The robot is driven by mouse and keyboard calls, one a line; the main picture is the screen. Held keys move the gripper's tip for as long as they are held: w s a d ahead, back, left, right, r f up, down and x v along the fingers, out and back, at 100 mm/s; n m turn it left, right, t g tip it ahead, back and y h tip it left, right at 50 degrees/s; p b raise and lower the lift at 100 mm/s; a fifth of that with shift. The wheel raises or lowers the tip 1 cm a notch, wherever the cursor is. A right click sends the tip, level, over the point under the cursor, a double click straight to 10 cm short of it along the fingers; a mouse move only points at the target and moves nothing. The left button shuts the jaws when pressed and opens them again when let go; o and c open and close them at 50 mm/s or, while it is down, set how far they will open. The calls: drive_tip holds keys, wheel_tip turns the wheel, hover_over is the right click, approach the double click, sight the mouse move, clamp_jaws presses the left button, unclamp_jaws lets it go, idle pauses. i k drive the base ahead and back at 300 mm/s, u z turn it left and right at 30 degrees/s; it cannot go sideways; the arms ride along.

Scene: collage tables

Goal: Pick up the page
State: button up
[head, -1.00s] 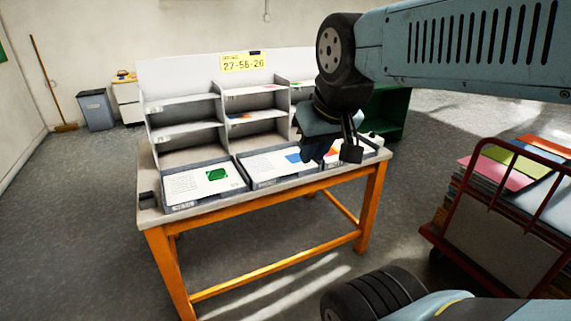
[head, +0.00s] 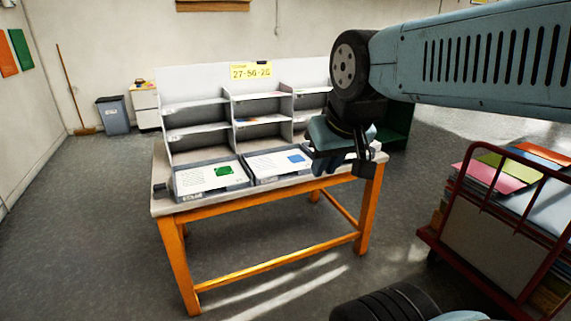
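A white page with a green shape (head: 213,176) lies in the left tray on the table's front edge. A white page with a blue shape (head: 280,162) lies in the tray to its right. My gripper (head: 341,169) hangs at the table's right end in the picture, fingers pointing down. Its fingers look apart, with nothing seen between them. The gripper covers the spot right of the blue-marked page, so what lies there is hidden. I cannot tell its height above the table.
The orange-legged table (head: 265,203) carries a grey shelf unit (head: 196,147) with a yellow number sign (head: 251,71). A red cart (head: 483,228) loaded with coloured sheets stands at the right. A bin (head: 112,116) stands at the back left. The floor in front and left is clear.

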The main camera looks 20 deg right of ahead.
sight(273, 164)
drive_tip(key=u, duration=0.15)
drive_tip(key=i, duration=0.95)
drive_tip(key=z, duration=0.1)
